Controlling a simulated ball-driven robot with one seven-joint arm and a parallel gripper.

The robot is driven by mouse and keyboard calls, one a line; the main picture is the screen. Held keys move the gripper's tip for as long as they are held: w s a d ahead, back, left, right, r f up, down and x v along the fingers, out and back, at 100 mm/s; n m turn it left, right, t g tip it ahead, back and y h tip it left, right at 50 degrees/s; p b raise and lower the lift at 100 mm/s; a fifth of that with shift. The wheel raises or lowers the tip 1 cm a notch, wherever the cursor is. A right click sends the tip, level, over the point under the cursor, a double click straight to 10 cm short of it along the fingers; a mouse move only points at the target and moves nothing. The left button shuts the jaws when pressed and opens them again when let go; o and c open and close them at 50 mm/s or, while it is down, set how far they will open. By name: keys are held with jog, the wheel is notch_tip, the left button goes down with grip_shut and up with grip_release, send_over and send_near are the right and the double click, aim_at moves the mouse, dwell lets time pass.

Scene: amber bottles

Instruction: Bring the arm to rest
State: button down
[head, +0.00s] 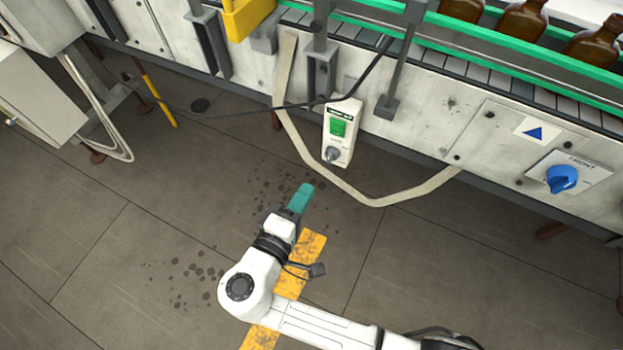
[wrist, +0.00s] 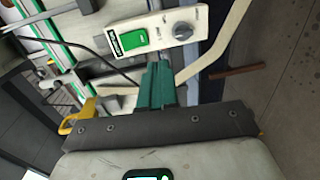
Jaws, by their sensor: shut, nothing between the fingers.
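My gripper (head: 301,196) has teal fingers and is shut with nothing between them. In the head view it is over the floor below the conveyor's side panel, apart from it. My white arm reaches in from the bottom right and bends at a joint near the bottom middle.
The white control box (head: 340,133) hangs on the conveyor side. A pale hose (head: 348,188) loops below it. A blue knob (head: 562,178) is on the right panel. Amber bottles (head: 520,25) stand on the conveyor behind green rails. Yellow floor tape (head: 312,248) runs under my arm.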

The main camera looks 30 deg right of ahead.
jog(key=shift+s+a, duration=0.3)
jog(key=shift+a, duration=0.05)
dwell(0.4)
jog(key=s+d+f+m+g+y+p, duration=0.1)
jog(key=s+d+f+m+g+y, duration=0.3)
jog(key=d, duration=0.4)
jog(key=s+d+f+m+g+y+p, duration=0.1)
jog(key=s+d+f+g+y, duration=0.1)
jog(key=s+d+g, duration=0.45)
jog(key=s+r+m+t+y+p, duration=0.1)
jog(key=s+m+y, duration=0.1)
jog(key=s+y, duration=0.5)
jog(key=shift+s+d+r+m+t, duration=0.15)
jog(key=shift+s+d+m+t, duration=0.1)
jog(key=shift+d+m+t, duration=0.15)
jog(key=c, duration=1.8)
grip_release()
jog(key=shift+d, duration=0.1)
jog(key=shift+c, duration=0.2)
